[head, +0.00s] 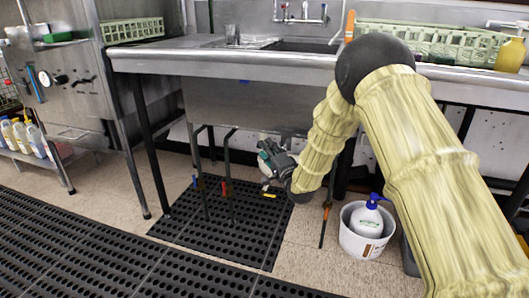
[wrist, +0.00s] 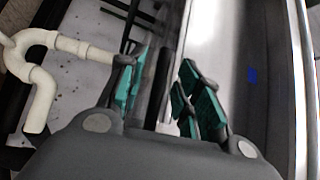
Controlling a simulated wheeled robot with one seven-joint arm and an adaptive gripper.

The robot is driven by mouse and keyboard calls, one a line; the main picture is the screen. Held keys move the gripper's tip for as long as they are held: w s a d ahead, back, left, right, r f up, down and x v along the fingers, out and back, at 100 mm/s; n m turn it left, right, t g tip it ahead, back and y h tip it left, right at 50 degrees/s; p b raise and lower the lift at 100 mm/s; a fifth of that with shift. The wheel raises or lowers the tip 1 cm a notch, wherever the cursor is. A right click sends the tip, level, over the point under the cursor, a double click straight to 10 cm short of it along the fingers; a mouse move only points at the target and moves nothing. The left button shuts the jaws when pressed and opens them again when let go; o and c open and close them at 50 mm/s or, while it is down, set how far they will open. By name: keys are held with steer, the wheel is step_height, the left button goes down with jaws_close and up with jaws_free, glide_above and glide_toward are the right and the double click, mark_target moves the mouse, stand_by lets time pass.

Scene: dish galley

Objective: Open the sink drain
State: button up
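The steel sink (head: 245,105) hangs below the counter, with its basin's outer wall facing me. My gripper (head: 268,160) is under the sink, near the basin's lower right edge. In the wrist view, my gripper (wrist: 165,88) has its teal-padded fingers apart. A dark bar (wrist: 157,82) shows between them; I cannot tell whether it touches the pads or whether it is a drain handle. Dark vertical pipes or rods under the sink carry a blue grip (head: 195,183), a red grip (head: 224,188) and a yellow grip (head: 269,195). I cannot tell which works the drain.
A white drainpipe (wrist: 45,80) bends at the left of the wrist view. A white bucket (head: 362,240) with a blue-topped bottle (head: 368,218) stands on the floor at right. An orange-gripped rod (head: 326,212) stands left of it. Black mats (head: 110,240) cover the floor.

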steer(key=shift+x, duration=0.9)
steer(key=shift+d, duration=0.1)
jaws_close()
